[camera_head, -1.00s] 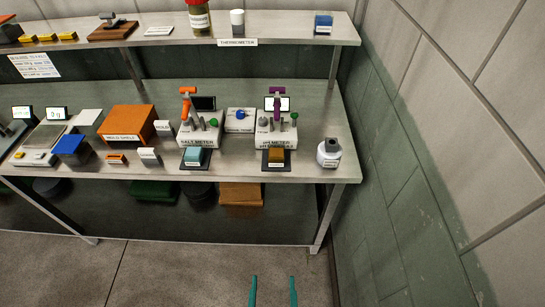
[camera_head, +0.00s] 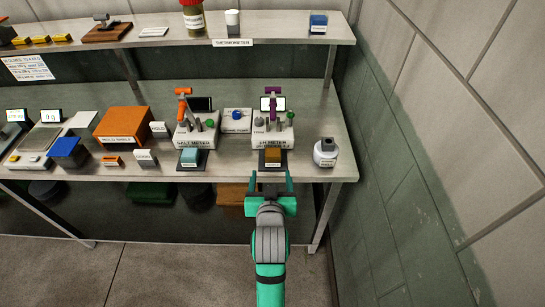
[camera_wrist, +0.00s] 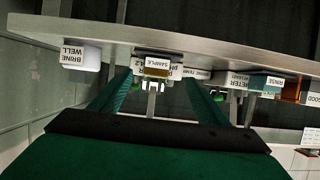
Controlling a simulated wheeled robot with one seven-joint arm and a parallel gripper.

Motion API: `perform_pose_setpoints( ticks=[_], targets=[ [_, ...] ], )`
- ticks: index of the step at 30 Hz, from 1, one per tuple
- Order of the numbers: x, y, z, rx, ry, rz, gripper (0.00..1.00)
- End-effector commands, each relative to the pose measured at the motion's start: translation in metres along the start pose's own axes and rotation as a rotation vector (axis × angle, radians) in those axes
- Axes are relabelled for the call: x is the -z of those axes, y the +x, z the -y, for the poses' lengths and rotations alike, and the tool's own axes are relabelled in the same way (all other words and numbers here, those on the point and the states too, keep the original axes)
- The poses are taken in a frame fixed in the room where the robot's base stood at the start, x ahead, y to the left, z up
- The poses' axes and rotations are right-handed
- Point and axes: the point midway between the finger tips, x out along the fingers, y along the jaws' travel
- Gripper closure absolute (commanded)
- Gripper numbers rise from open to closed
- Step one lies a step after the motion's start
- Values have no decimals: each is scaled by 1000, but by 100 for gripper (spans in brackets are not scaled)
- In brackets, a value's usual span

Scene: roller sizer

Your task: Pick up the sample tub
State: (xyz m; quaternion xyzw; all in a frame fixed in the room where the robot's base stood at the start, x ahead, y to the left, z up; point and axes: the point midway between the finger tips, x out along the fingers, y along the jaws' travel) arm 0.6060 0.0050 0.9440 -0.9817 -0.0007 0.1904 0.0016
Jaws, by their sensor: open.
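The sample tub (camera_head: 272,158), a small brown-orange tub, sits on a dark pad in front of the pH meter (camera_head: 273,130) near the bench's front edge. In the wrist view the tub (camera_wrist: 157,72) shows its white SAMPLE label, between and beyond the fingers. My green gripper (camera_head: 271,182) is open and empty, just in front of the bench edge and in line with the tub. In the wrist view its two fingers (camera_wrist: 157,88) spread either side of the tub's line, apart from it as far as I can tell.
The white brine well (camera_head: 325,153) stands right of the tub. The teal rinse tub (camera_head: 190,158) and salt meter (camera_head: 196,130) are to the left. A shelf (camera_head: 280,27) runs above the back of the bench (camera_head: 230,175). A wall (camera_head: 400,150) closes the right side.

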Motion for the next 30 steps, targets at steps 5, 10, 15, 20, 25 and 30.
perform_pose_setpoints(
  ticks=[5,10,15,20,25,30],
  targets=[
    [20,7,-1,-2,-3,7,31],
    [22,25,-1,-2,-3,11,31],
    [22,50,-1,-2,-3,10,31],
    [21,62,-1,-2,-3,10,31],
    [20,75,-4,-3,-3,10,31],
    [19,100,-7,-2,-3,11,31]
  ],
)
